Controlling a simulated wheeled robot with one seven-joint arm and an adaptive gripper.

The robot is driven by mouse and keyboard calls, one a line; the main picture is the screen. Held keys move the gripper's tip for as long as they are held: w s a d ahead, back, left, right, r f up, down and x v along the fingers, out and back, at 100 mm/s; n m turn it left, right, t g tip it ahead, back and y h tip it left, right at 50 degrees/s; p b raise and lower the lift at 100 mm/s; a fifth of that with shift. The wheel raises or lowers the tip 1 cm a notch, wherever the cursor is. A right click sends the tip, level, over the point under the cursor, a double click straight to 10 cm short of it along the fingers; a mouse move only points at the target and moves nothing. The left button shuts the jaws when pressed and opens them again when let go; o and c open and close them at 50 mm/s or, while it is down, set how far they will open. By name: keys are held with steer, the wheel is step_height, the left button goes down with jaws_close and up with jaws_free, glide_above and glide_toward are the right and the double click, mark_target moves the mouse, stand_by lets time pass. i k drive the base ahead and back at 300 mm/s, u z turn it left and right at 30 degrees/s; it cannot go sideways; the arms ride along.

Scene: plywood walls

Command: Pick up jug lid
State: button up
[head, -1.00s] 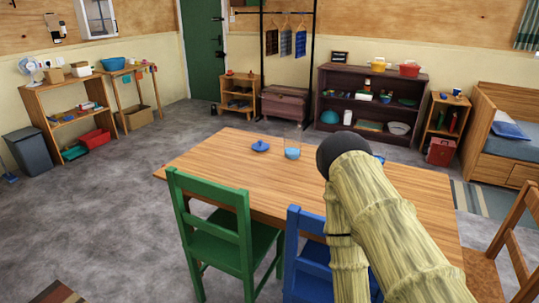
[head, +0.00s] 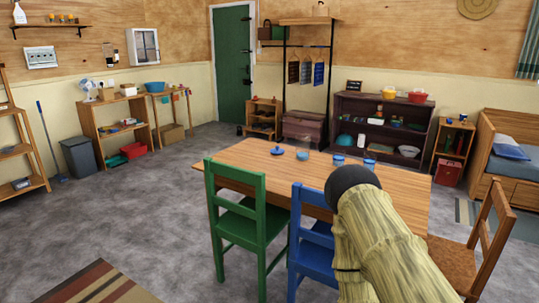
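A small blue lid with a knob (head: 277,150) lies on the far left part of the wooden table (head: 236,155). Just right of it stands a clear vessel with blue in its lower part (head: 303,154); it looks like the jug, but it is too small to be sure. The lid and this vessel look apart. My arm, with a straw-coloured cover and a dark rounded joint, rises at the lower right in front of the table. My gripper does not show in the head view.
Two blue cups (head: 338,159) (head: 369,164) stand further right on the table. A green chair (head: 238,215) and a blue chair (head: 312,240) stand at its near side, a wooden chair (head: 485,240) at its right. Open grey floor (head: 110,215) lies to the left.

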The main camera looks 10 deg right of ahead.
mark_target(277, 150)
steer(key=u, duration=0.65)
steer(key=i, duration=0.65)
steer(key=u, duration=0.8)
steer(key=i, duration=0.85)
steer(key=z, duration=0.7)
steer(key=i, duration=0.7)
steer(key=z, duration=0.85)
